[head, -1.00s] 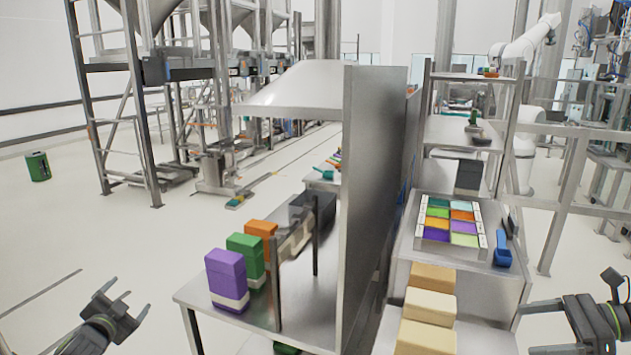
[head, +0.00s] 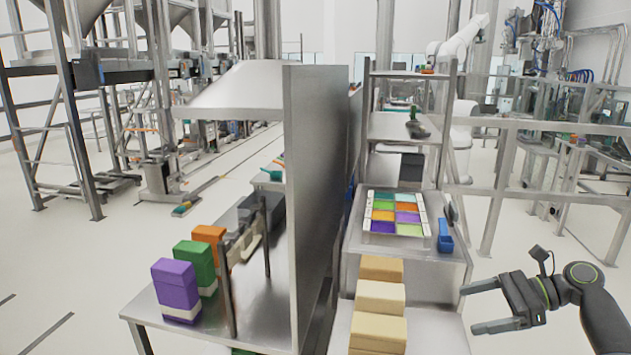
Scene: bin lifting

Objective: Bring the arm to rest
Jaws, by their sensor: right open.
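My right gripper (head: 484,309) is at the lower right of the head view, its two fingers pointing left. The fingers are spread apart with nothing between them. It is to the right of the beige boxes (head: 379,297) and apart from them, below the level of the tray shelf. My left gripper is not in view.
A metal table (head: 152,308) at left holds purple (head: 175,287), green (head: 193,263) and orange (head: 210,238) bins. A tall metal panel (head: 311,190) divides it from shelves with a tray of coloured compartments (head: 368,213) and a blue item (head: 445,236).

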